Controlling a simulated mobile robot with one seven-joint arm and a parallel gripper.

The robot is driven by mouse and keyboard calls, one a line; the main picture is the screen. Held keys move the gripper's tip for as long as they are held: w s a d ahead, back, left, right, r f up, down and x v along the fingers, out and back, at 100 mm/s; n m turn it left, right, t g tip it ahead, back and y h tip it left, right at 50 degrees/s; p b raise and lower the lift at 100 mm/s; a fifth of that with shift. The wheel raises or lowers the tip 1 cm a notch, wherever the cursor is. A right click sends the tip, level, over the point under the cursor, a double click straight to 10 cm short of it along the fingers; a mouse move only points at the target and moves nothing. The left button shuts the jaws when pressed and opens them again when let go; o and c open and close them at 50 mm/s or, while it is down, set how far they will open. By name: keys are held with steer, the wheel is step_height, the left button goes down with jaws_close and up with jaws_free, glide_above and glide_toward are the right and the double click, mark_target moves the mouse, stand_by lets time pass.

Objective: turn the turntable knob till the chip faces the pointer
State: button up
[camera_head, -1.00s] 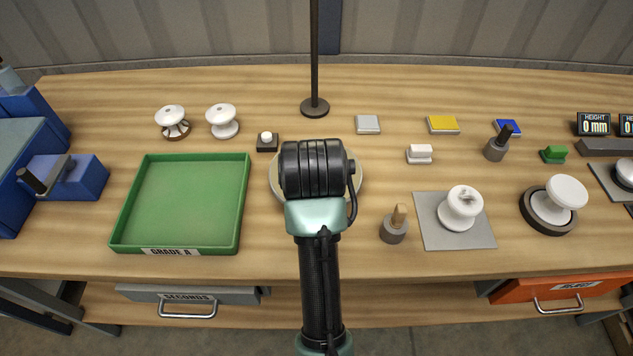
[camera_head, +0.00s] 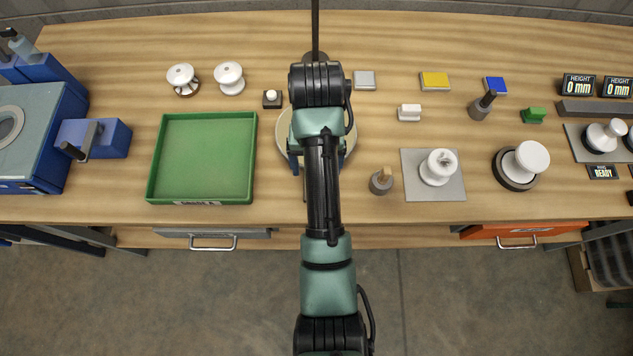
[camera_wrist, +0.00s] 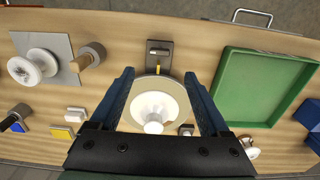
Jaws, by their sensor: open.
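The cream round turntable (camera_wrist: 178,88) lies below my gripper (camera_wrist: 159,73) in the wrist view. A white insulator (camera_wrist: 152,106) stands on it, its rounded top towards the camera. My gripper is open and empty, one blue finger on each side of the insulator, with no contact that I can make out. A small grey block (camera_wrist: 160,47) with a yellow pointer (camera_wrist: 157,68) sits at the turntable's near edge. I cannot make out a chip on the insulator or a separate knob. In the head view my arm hides most of the turntable (camera_head: 282,135).
The green tray (camera_head: 160,190) is left of the turntable. A small black block with a white button (camera_head: 271,97) and a dark upright post (camera_head: 315,30) stand behind. A wooden-handled tool (camera_head: 381,180) and a grey mat (camera_head: 410,185) bearing a white insulator (camera_head: 438,166) are on the right.

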step_height(320, 180, down, 11)
steer(key=shift+f+p, duration=0.1)
steer(key=shift+p, duration=0.7)
steer(key=shift+c, duration=0.3)
jaws_close()
steer(key=n+p, duration=0.1)
steer(key=n, duration=0.2)
steer(key=shift+n+p, duration=0.3)
steer(key=shift+w+n+p, duration=0.1)
steer(key=shift+n+p, duration=0.45)
steer(key=shift+n, duration=1.45)
